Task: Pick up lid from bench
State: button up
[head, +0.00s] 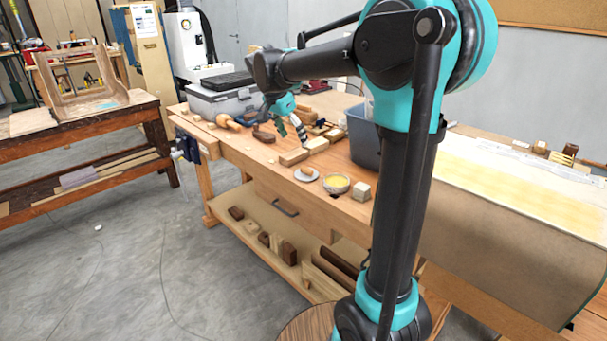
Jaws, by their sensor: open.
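A small pale round disc with a brown wooden piece on top, which looks like the lid (297,177), lies on the wooden bench (228,146) near its front edge. A round pot with yellow contents (336,183) stands just right of it, uncovered. My gripper (291,131) is above and behind the disc, over the middle of the bench, apart from the disc. Its fingers are open and point down near some wood blocks. Whether the fingertips touch anything there is too small to tell.
Wood blocks (293,157) lie behind the disc, and a small pale block (361,191) sits right of the pot. A blue-grey bin (364,143) stands behind the pot. A grey case (221,103) is at the bench's far left. A wooden mallet (229,122) lies near it.

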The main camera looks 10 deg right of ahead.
aim_at(307, 168)
jog(key=x, duration=1.4)
jog(key=shift+d+f, duration=0.1)
jog(key=shift+f, duration=0.25)
jog(key=c, duration=1)
jog(key=shift+r, duration=0.15)
jog(key=shift+c, duration=0.2)
